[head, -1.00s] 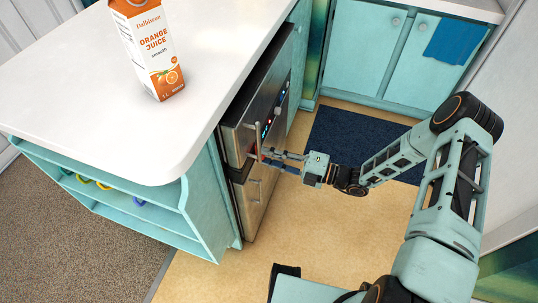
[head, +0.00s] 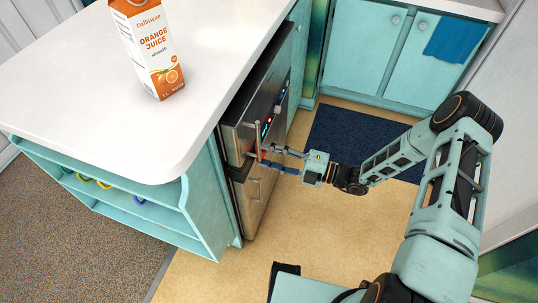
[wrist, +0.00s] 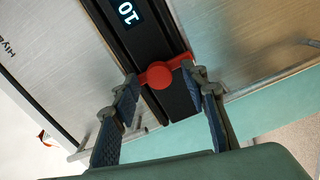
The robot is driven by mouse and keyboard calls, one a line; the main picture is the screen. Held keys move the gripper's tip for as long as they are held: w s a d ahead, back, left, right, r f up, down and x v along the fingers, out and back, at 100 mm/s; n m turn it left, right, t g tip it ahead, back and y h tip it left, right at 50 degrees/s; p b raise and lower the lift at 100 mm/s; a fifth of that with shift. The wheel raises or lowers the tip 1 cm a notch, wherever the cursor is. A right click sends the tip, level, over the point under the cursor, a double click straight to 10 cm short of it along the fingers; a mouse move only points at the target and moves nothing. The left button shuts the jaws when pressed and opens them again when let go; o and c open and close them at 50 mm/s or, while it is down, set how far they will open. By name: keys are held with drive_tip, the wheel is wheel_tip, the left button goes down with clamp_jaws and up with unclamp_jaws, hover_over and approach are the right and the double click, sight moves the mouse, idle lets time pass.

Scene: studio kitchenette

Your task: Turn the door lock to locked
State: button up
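The door lock is a red knob (wrist: 157,75) with a short arm on a black panel strip, seen in the wrist view. Its arm points up and to the right, toward the right finger. My gripper (wrist: 162,78) has its two fingers spread, one on each side of the red knob. The right fingertip is at or very near the arm's end; I cannot tell if it touches. In the head view my gripper (head: 266,157) is at the front of the steel appliance (head: 250,130), where the fingers and handle mostly hide the lock.
A lit display (wrist: 128,12) sits on the black strip. An orange juice carton (head: 150,48) stands on the white counter (head: 90,105). The floor (head: 310,220) before the appliance is clear.

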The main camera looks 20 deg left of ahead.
drive_tip(key=s+d, duration=0.1)
drive_tip(key=d, duration=1.1)
idle(0.4)
